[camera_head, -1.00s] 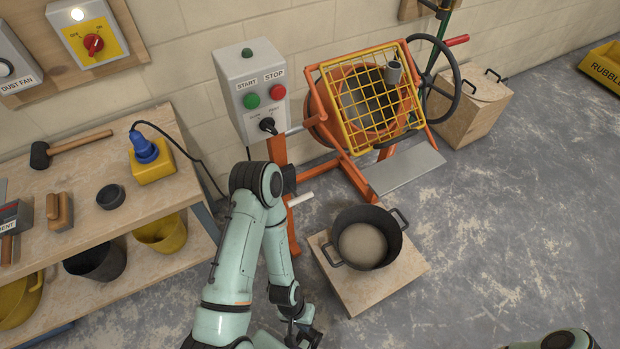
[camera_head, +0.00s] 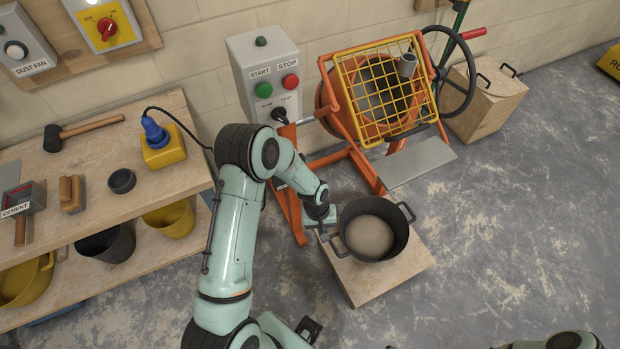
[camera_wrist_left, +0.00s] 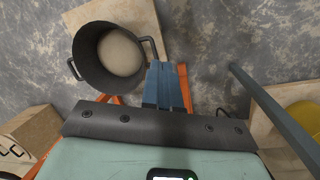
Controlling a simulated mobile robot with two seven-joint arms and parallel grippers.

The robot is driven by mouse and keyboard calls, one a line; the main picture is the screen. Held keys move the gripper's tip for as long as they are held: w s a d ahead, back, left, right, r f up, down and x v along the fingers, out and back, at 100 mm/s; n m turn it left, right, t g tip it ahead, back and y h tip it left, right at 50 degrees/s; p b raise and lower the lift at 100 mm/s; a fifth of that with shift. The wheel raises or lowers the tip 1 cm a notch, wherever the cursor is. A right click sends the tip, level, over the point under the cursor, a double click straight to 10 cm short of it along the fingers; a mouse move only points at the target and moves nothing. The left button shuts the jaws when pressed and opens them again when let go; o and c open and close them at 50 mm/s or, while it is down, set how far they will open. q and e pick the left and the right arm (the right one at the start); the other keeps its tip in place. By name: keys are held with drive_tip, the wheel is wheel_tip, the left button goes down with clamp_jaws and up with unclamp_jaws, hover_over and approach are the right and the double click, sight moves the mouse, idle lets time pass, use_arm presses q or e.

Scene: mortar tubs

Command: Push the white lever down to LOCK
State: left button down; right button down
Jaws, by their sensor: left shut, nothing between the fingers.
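The white lever, on the orange mixer stand (camera_head: 288,205), is not visible now; my left arm covers its place in the head view, and I cannot make it out in the wrist view. My left gripper (camera_head: 324,232) is low beside the stand, just left of the black pot (camera_head: 353,240). In the wrist view the blue-grey fingers of the left gripper (camera_wrist_left: 167,70) are shut and empty, with orange stand parts behind them. I cannot tell whether they touch the lever. My right gripper is outside these views.
The pot stands on a wooden board (camera_head: 410,272). The orange mixer (camera_head: 385,95) with its yellow grid is behind. A grey START/STOP box (camera_head: 262,70) tops the stand. A workbench (camera_head: 95,215) with tools is at left.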

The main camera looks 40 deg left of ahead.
use_arm(q)
drive_tip(key=w+a+r+n+y, duration=0.1)
drive_tip(key=w+a+r, duration=0.2)
drive_tip(key=r, duration=0.4)
drive_tip(key=w+a+r+n+y, duration=0.1)
drive_tip(key=w+a+r+n, duration=0.1)
drive_tip(key=a+r, duration=0.3)
drive_tip(key=w+a+r+n+y, duration=0.1)
drive_tip(key=w+a+r, duration=0.3)
drive_tip(key=r, duration=0.5)
drive_tip(key=shift+a+n, duration=0.35)
drive_tip(key=shift+n, duration=0.25)
drive_tip(key=shift+f, duration=0.2)
drive_tip(key=f, duration=1)
drive_tip(key=shift+w+a+f, duration=0.1)
drive_tip(key=shift+w+a, duration=0.1)
drive_tip(key=shift+a, duration=0.15)
drive_tip(key=shift+s+d+f, duration=0.15)
drive_tip(key=shift+d+f, duration=0.15)
drive_tip(key=shift+f, duration=0.25)
drive_tip(key=shift+s+d+f, duration=0.1)
drive_tip(key=shift+d+f, duration=0.15)
drive_tip(key=shift+f, duration=0.25)
drive_tip(key=shift+s+d+f, duration=0.15)
drive_tip(key=shift+d+f, duration=0.15)
drive_tip(key=shift+f, duration=0.25)
